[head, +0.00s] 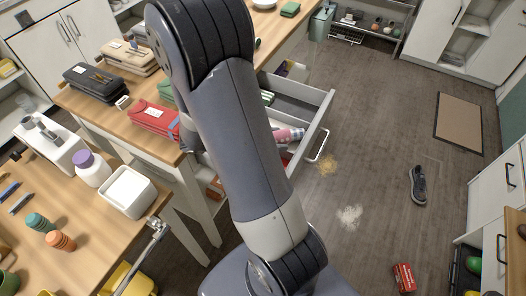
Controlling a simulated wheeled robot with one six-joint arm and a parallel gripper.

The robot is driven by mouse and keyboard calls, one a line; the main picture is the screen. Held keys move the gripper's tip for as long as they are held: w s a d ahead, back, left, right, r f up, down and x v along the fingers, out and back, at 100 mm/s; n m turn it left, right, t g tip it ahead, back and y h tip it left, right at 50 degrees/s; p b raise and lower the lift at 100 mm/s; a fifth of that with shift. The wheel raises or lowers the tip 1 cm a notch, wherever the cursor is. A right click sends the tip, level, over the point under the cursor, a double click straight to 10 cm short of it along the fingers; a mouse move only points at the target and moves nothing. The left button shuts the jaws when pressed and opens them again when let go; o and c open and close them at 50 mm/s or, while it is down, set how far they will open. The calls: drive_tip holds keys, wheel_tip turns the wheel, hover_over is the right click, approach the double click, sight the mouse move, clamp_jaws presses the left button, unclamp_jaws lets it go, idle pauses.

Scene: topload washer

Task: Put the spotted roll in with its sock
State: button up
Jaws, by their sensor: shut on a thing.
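My gripper is not visible; my arm crosses the middle of the head view and covers the area behind it. An open drawer (321,124) with a light front and dividers stands out from the wooden table. A pink item with a patterned surface (289,135) lies in its near part, partly hidden by my arm; I cannot tell whether it is a roll or a loose sock. A green-and-white striped item (267,98) lies further back in the drawer. I cannot make out a spotted roll for certain.
A red pouch (152,119), a black case (95,82) and a tan case (128,57) lie on the table. A white tub (130,190) stands on the nearer table. A shoe (418,186), a red box (403,278) and spills (349,216) are on the otherwise open floor at right.

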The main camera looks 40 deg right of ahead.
wheel_tip(320, 180, down, 6)
idle(0.5)
drive_tip(key=shift+f, duration=0.1)
drive_tip(key=shift+f+b, duration=0.6)
drive_tip(key=shift+b, duration=0.1)
drive_tip(key=o, duration=1)
drive_tip(key=shift+c, duration=0.2)
drive_tip(key=shift+r, duration=0.1)
